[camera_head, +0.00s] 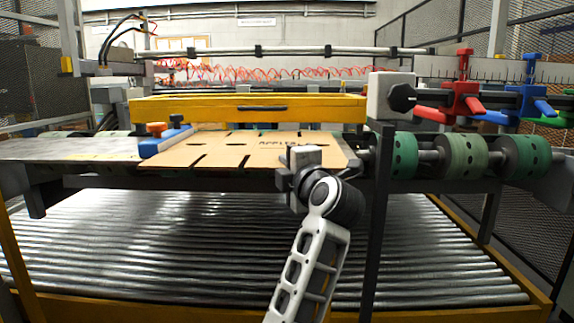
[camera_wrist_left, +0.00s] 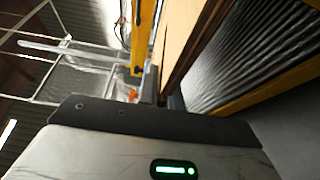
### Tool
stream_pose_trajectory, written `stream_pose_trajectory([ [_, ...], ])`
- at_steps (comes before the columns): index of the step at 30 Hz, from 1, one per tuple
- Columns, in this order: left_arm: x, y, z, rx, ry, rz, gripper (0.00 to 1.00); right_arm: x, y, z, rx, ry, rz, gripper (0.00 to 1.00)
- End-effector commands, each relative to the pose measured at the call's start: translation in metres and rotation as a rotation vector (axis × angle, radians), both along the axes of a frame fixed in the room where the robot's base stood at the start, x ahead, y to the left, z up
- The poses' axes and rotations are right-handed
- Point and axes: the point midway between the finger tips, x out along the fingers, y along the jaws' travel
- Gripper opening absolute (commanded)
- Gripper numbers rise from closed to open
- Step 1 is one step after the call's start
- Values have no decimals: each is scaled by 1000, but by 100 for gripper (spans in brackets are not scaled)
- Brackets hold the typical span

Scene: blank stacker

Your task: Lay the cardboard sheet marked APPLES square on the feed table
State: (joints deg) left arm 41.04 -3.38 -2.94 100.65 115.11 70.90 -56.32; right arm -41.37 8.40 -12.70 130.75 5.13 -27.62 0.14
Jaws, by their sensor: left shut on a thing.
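The brown cardboard sheet (camera_head: 225,148) lies about flat on the feed table (camera_head: 70,149), with dark slots along its near and far edges. Its printed word, which looks like APPLES, is partly hidden behind my left gripper (camera_head: 302,158). That gripper is shut on the sheet's near edge, right of the middle. The sheet's left end is beside a blue side guide (camera_head: 165,141); I cannot tell if they touch. Its far edge runs close to the yellow crossbar. In the left wrist view the sheet (camera_wrist_left: 181,38) runs up from the fingers (camera_wrist_left: 164,92). My right gripper is not in view.
A yellow crossbar (camera_head: 220,110) spans behind the sheet. Green rollers (camera_head: 462,156) and a grey box with a black knob (camera_head: 391,96) stand to the right. A dark upright post (camera_head: 378,220) is just right of my arm. A roller conveyor (camera_head: 150,250) lies below.

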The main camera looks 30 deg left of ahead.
Motion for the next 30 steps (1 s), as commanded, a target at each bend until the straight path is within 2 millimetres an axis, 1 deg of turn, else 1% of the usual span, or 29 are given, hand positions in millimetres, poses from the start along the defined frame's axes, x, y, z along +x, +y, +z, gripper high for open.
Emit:
stream_pose_trajectory([
  [5,0,0,0,2,-1,0,0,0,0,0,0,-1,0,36],
  [10,0,0,-7,2,-1,-1,0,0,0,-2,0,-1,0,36],
  [12,0,0,-5,1,-3,-1,24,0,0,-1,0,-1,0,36],
  [13,0,0,-6,2,-3,-1,32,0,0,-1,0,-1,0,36],
  [19,0,0,-6,0,-1,0,32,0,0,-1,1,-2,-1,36],
  [20,0,0,-7,-1,1,0,38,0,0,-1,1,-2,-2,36],
  [21,0,0,-7,-1,1,0,49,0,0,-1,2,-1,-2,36],
  [23,0,0,-7,-1,1,0,66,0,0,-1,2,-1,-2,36],
  [24,0,0,-7,-1,1,0,73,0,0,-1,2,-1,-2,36],
  [30,0,0,-7,-1,1,0,73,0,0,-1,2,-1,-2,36],
])
